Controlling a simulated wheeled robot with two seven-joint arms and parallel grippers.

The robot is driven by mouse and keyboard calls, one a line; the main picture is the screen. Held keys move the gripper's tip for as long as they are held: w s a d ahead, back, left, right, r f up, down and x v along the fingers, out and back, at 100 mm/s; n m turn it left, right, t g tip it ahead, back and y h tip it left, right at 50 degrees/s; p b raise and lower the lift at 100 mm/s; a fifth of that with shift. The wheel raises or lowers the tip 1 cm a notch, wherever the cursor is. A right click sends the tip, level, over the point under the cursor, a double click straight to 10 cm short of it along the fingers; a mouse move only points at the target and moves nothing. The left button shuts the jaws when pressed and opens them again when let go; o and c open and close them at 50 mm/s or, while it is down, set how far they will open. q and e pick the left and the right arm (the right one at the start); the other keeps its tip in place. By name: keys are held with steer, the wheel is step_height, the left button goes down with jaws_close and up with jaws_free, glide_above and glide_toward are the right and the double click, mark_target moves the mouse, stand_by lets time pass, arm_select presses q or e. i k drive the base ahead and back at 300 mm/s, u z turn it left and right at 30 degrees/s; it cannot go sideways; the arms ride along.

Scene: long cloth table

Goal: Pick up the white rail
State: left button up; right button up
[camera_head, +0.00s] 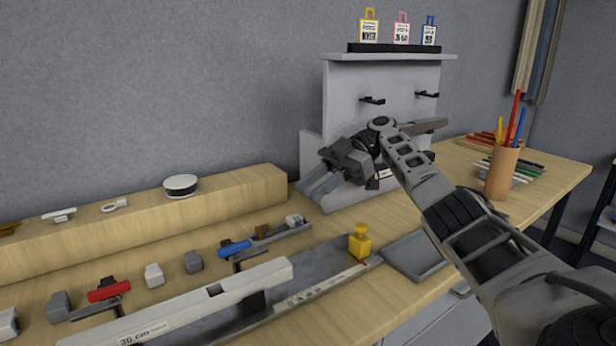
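A long white rail (255,281) with a "36 cm" label at its near end lies in the lower left foreground. It slants from the bottom edge up to the right and has a dark notch near its middle. It stands in front of or on a dark grey tray (318,268); the exact contact is unclear. My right gripper (318,184) is above the table, behind and to the right of the rail, apart from it. Its fingers point down and left, and their gap is not clear. My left gripper is not in view.
A yellow knob piece (360,243) stands at the tray's right end. Small red (109,290), blue (234,248) and grey parts lie behind the rail. A wooden step (235,190) runs along the wall. A white stand (350,95) and pencil cup (501,172) are farther right.

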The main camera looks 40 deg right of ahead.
mark_target(144, 325)
steer(key=k, duration=1)
